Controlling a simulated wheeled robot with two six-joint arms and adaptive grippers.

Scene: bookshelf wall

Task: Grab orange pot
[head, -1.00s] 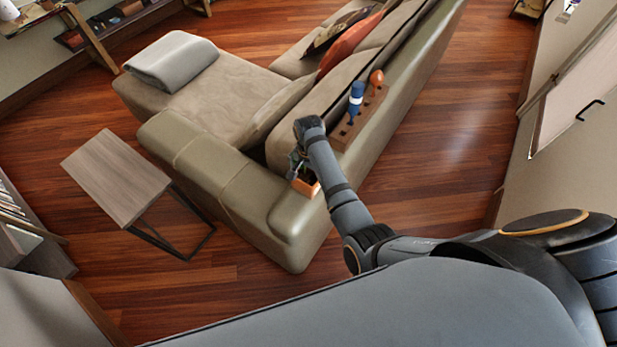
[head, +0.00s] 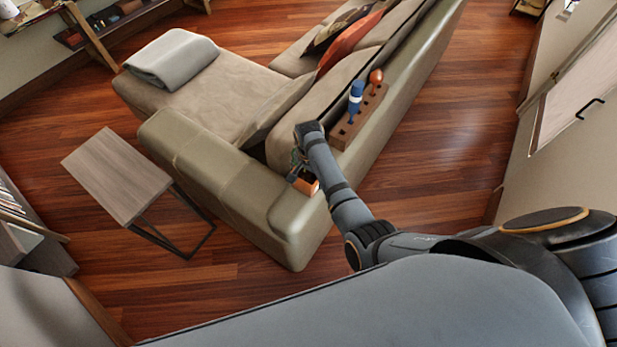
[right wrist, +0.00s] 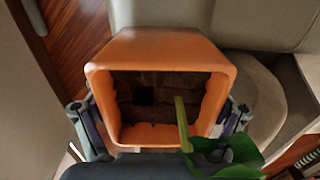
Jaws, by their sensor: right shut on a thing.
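The orange pot (head: 309,187) is a small square pot at the near end of the sofa back, partly hidden by my right arm in the head view. In the right wrist view the orange pot (right wrist: 165,50) is large, with its square mouth facing the camera, brown inside, and a green stem and leaf (right wrist: 225,155) at its lower right. My right gripper (head: 297,178) is shut on the pot, with one finger on each side of it in the right wrist view. I cannot tell whether the pot touches the sofa. My left gripper is not in view.
A wooden block (head: 359,118) with holes, holding a blue-handled and an orange-handled tool, stands on the sofa back (head: 412,80) just beyond my right arm. A small side table (head: 115,175) stands left of the sofa. The wooden floor right of the sofa is clear.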

